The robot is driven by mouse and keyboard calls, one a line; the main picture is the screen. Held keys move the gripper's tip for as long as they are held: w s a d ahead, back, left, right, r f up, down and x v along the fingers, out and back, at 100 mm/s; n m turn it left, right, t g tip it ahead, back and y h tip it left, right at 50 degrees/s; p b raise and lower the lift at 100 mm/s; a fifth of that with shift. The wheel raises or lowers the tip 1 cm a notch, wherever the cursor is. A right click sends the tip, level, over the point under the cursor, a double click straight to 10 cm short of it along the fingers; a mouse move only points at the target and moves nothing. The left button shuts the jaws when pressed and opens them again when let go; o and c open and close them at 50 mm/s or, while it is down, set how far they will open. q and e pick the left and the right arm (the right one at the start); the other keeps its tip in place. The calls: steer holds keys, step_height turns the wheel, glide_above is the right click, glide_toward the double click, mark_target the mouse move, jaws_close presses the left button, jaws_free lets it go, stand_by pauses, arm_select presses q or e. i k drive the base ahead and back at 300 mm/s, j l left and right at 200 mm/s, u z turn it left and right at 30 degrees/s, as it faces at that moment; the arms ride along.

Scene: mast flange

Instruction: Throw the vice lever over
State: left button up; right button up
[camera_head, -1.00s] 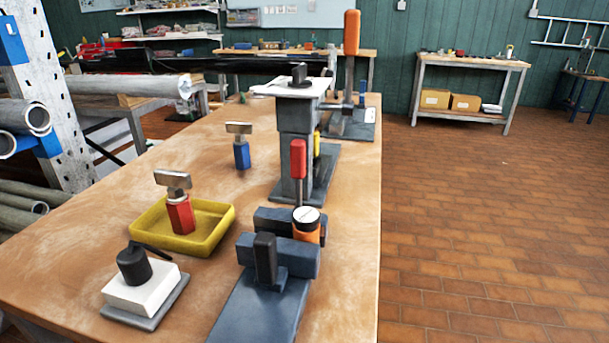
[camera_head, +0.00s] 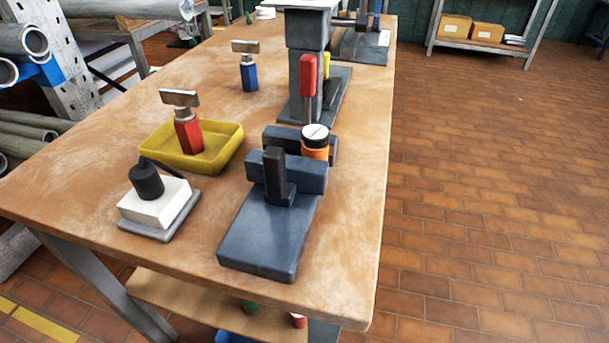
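A dark blue-grey vice (camera_head: 265,240) stands near the front right of the wooden workbench. An orange cylinder with a black rim and a white top (camera_head: 315,147) sits at the right end of its jaws, between the front and rear blocks. A lever with a red grip (camera_head: 309,72) on a grey rod stands upright just behind the vice. The foot of the rod is hidden, so I cannot tell what it is fixed to. A dark upright block (camera_head: 274,170) is on the vice's front part. Neither of my grippers is in view.
Left of the vice are a yellow tray (camera_head: 222,160) with a red-bodied, metal-topped piece (camera_head: 187,130) and a white block with a black knob (camera_head: 155,203). A blue piece (camera_head: 249,75) stands farther back. A grey column (camera_head: 304,60) rises behind the lever. The floor to the right is clear.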

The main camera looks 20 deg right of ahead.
mark_target(307, 62)
steer(key=j+z, duration=0.6)
steer(key=z, duration=0.15)
steer(key=j+z, duration=0.4)
steer(key=k+l, duration=0.05)
steer(key=l, duration=0.05)
